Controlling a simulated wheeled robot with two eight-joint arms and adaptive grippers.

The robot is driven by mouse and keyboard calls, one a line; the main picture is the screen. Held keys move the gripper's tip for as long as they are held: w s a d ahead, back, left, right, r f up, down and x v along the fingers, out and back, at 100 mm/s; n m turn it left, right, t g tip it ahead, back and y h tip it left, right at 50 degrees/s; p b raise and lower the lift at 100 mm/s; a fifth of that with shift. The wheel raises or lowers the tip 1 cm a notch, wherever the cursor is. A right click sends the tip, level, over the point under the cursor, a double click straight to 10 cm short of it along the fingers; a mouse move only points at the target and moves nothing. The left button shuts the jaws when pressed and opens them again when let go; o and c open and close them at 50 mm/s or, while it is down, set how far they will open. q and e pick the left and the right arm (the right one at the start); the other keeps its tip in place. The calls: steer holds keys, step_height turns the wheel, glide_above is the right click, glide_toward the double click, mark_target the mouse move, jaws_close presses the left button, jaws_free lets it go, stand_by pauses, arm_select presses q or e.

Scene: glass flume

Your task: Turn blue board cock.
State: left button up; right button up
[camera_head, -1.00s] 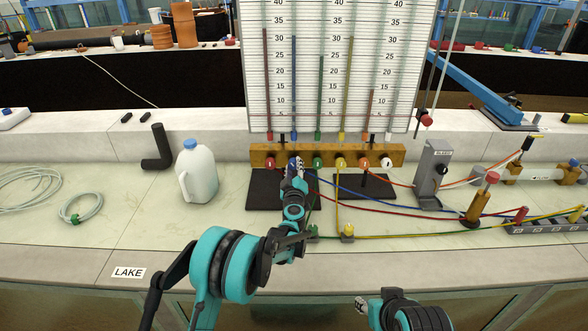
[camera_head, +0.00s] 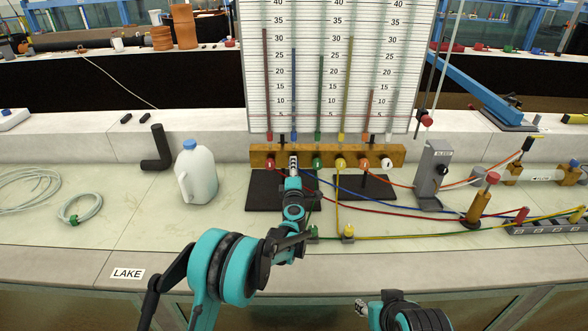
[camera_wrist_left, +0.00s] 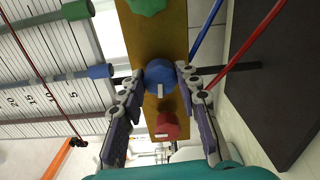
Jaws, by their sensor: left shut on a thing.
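The blue board cock (camera_wrist_left: 160,76) is a round blue knob on the wooden bar (camera_head: 258,150) below the gauge board. My left gripper (camera_wrist_left: 160,78) has its fingers against both sides of it and is shut on it. In the head view my left gripper (camera_head: 293,163) covers the blue cock. In the wrist view the white mark on the blue cock lies crosswise to the mark on the red cock (camera_wrist_left: 168,124). Part of my right gripper (camera_head: 361,305) shows low in the head view; its jaws cannot be made out.
Red (camera_head: 269,162), green (camera_head: 317,163) and yellow (camera_head: 341,163) cocks sit close along the bar. Coloured tubes run right across the bench. A white jug (camera_head: 197,175) stands left. A grey bleed post (camera_head: 432,175) stands right.

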arm_select(q)
steer(key=shift+n, duration=0.5)
steer(key=shift+o, duration=0.2)
steer(key=shift+c, duration=0.2)
steer(key=o, duration=1.2)
steer(key=shift+c, duration=0.2)
steer(key=shift+s, duration=0.1)
steer(key=s, duration=1.1)
steer(key=shift+s, duration=0.4)
